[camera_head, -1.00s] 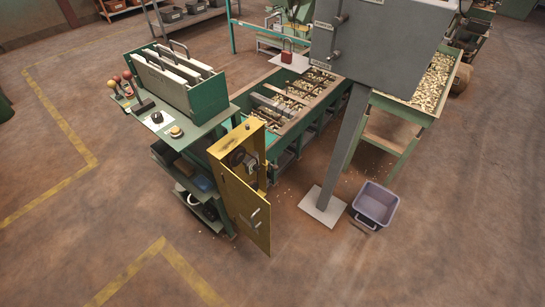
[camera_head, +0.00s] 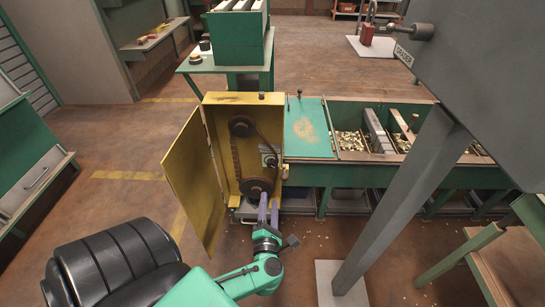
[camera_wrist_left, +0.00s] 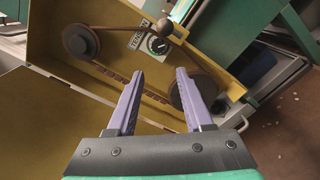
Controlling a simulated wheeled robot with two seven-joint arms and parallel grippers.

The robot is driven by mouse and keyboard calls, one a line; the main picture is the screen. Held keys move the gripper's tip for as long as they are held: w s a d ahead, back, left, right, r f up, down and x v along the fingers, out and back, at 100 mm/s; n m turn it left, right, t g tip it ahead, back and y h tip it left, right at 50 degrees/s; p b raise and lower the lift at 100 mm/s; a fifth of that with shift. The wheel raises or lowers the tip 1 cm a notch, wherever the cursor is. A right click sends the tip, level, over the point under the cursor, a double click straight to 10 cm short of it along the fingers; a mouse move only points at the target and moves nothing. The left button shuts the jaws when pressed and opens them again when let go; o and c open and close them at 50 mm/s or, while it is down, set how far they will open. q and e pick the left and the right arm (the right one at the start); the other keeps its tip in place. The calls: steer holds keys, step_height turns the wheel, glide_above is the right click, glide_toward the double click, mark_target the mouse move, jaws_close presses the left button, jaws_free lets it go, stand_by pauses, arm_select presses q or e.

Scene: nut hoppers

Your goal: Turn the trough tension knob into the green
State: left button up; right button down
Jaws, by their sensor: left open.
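The trough tension knob (camera_head: 268,160) is a small dark knob on a pale dial, inside the open yellow cabinet (camera_head: 213,150). In the left wrist view, the knob (camera_wrist_left: 158,45) sits next to a "TENSION" label, with some green on its dial. The pointer's position is too small to read. My left gripper (camera_head: 268,206) is open and empty, its purple fingers pointing up toward the cabinet, below the knob in the head view. In the wrist view its fingertips (camera_wrist_left: 159,74) are apart, with the knob just beyond the gap. My right gripper is out of view.
The cabinet door (camera_head: 193,180) stands open at left. Two pulleys with a belt (camera_head: 242,126) are inside, close to the knob. A grey slanted post (camera_head: 405,205) stands at right, beside the green trough (camera_head: 345,172).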

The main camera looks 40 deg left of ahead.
mark_target(271, 166)
arm_select(q)
steer(key=b+x, duration=0.2)
steer(key=x, duration=1.1)
steer(key=shift+w+a, duration=0.1)
steer(key=shift+a, duration=0.2)
steer(key=shift+w+a+r, duration=0.15)
steer(key=shift+w+a, duration=0.05)
steer(key=shift+w, duration=0.1)
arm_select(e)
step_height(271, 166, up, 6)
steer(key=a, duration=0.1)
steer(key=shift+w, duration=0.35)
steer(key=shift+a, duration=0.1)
arm_select(q)
jaws_close()
